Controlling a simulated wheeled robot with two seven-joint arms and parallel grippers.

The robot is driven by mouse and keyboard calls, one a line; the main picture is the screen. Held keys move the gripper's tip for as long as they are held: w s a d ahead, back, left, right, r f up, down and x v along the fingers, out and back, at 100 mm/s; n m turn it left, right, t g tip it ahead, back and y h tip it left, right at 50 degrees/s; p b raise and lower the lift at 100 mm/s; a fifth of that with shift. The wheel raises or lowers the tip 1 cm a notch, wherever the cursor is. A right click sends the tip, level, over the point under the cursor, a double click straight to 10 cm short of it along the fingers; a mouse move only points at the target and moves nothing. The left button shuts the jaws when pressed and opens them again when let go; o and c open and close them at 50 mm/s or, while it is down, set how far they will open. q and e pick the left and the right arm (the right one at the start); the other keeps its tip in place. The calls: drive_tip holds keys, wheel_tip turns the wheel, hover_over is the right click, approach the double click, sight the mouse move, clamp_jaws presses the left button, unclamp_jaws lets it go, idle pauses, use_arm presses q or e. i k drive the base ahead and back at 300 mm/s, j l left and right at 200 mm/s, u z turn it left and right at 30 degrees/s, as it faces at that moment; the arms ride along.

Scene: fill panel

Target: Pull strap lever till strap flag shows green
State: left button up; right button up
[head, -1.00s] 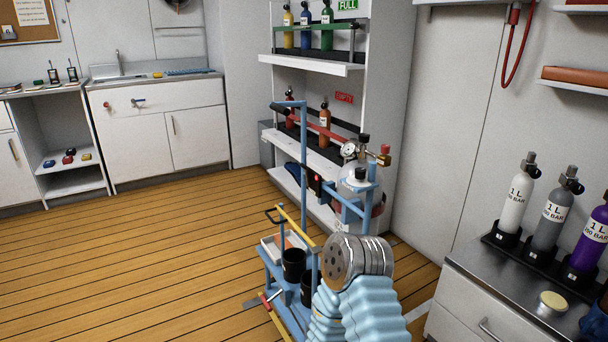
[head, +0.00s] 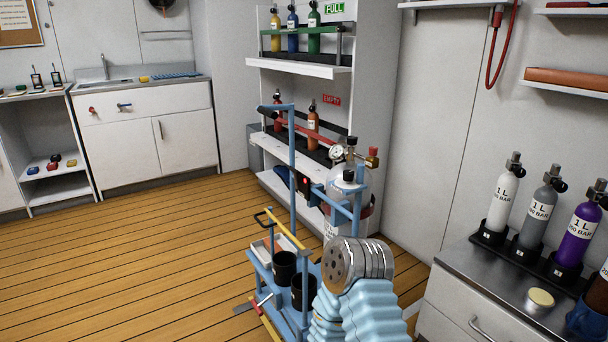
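A light blue cart (head: 292,150) stands in the middle of the head view and carries a large pale gas cylinder (head: 366,212) with a gauge and a brass valve. A small black box with a red mark (head: 303,182) sits at the cart's frame beside the cylinder. It may be the strap flag; I see no green on it. I cannot clearly make out the strap or its lever. A metal disc-ended arm link with pale blue bellows (head: 372,305), apparently mine, covers the cart's lower right. Neither gripper's fingers are in view.
A shelf unit (head: 300,68) with small cylinders is behind the cart. A counter (head: 480,290) with several labelled cylinders stands at right. A lever with a red handle (head: 262,301) is low on the cart. The wooden floor (head: 150,260) at left is clear.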

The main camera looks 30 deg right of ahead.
sight(295, 172)
drive_tip(key=i+z, duration=0.1)
drive_tip(key=z, duration=0.3)
drive_tip(key=j+z, duration=0.1)
drive_tip(key=z, duration=0.3)
drive_tip(key=i+j+z, duration=0.1)
drive_tip(key=z, duration=0.3)
drive_tip(key=i+j+z, duration=0.1)
drive_tip(key=z, duration=0.35)
drive_tip(key=i+j+z, duration=0.2)
drive_tip(key=j+z, duration=0.2)
drive_tip(key=j, duration=0.45)
drive_tip(key=j+z, duration=0.4)
drive_tip(key=j, duration=0.4)
drive_tip(key=j+z, duration=0.4)
drive_tip(key=j, duration=0.5)
